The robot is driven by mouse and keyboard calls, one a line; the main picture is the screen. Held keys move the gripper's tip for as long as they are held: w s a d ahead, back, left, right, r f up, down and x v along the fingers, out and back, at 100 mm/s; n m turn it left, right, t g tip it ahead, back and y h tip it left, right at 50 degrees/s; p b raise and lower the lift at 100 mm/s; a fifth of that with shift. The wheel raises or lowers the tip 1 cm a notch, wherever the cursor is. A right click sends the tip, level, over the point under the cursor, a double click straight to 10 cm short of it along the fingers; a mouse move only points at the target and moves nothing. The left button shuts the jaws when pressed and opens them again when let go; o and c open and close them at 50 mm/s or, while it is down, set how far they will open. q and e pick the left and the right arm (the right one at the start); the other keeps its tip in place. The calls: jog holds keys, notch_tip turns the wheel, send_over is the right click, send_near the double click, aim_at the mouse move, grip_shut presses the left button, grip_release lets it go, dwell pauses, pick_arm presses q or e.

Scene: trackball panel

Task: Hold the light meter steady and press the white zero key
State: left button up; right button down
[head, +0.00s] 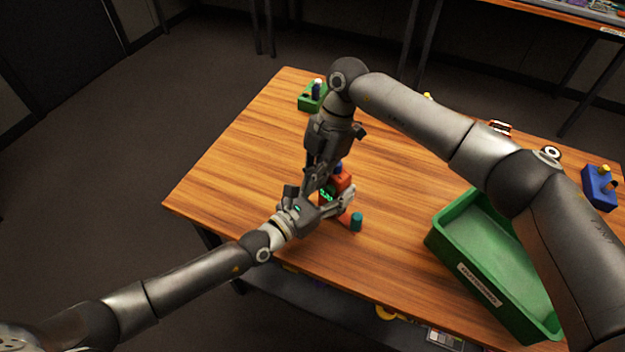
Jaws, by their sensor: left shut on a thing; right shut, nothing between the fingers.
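The light meter (347,180) is a small orange-red device with a dark screen and green digits, standing near the front edge of the wooden table. My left gripper (343,201) comes in from the lower left and is shut on the meter's lower part. My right gripper (310,188) reaches down from above, shut and empty, with its fingertips close to the meter's left side. I cannot tell whether it touches the meter. The white zero key is not visible; the grippers cover part of the meter.
A green tray (432,241) lies at the table's right front. A green block with pegs (309,101) is at the back left, a blue block (598,190) at the far right. The table's left part (235,170) is clear.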

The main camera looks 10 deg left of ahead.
pick_arm(q)
jog(key=shift+s, duration=0.1)
pick_arm(e)
jog(key=shift+w+d, duration=0.5)
pick_arm(q)
jog(key=shift+f, duration=0.15)
pick_arm(e)
jog(key=v, duration=0.6)
jog(key=shift+s+a+r, duration=0.15)
jog(key=shift+a+r, duration=0.05)
jog(key=shift+r, duration=0.75)
jog(key=v, duration=1)
jog(key=shift+s+a+r, duration=0.25)
jog(key=shift+a+r, duration=0.05)
jog(key=shift+r, duration=0.3)
